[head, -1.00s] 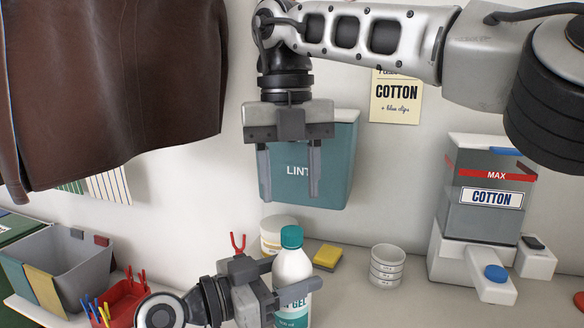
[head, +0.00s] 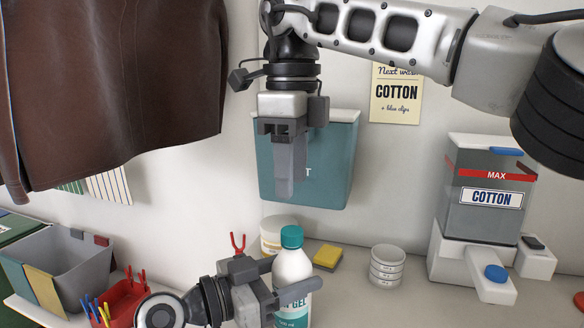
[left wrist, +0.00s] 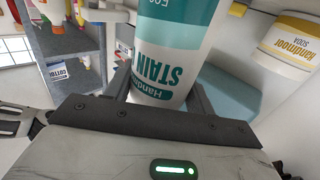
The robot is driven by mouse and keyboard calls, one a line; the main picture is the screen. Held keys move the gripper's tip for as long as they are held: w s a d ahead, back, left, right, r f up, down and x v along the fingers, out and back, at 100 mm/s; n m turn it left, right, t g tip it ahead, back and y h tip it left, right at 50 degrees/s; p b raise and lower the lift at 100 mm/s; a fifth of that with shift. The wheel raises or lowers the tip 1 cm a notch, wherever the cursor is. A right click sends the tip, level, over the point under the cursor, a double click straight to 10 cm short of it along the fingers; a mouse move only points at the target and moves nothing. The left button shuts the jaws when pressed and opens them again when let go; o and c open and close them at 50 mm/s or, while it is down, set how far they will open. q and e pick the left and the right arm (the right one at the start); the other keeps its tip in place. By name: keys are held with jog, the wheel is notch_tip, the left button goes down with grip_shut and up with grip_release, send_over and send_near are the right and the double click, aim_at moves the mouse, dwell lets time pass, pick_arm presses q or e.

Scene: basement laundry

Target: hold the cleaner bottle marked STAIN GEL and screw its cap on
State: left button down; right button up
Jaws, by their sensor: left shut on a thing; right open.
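The STAIN GEL bottle (head: 291,267) is white and teal and stands upright on the worktop in the head view. A teal cap (head: 292,237) sits on its top; I cannot tell how tight it is. My left gripper (head: 288,280) is shut around the bottle's body from the left. The left wrist view shows the bottle (left wrist: 165,68) between the fingers, its label upside down. My right gripper (head: 284,192) points down above the cap, apart from it and empty. Its fingers are seen edge-on, one overlapping the other.
A teal lint bin (head: 335,165) hangs on the wall behind my right gripper. A COTTON dispenser (head: 482,215) is at right, a red peg basket (head: 122,300) at left.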

aim_at(292, 231)
jog(key=shift+f, duration=4)
jog(key=shift+c, duration=0.4)
grip_shut()
jog(key=shift+m, duration=0.9)
jog(key=shift+o, duration=1.1)
grip_release()
notch_tip(292, 231, up, 12)
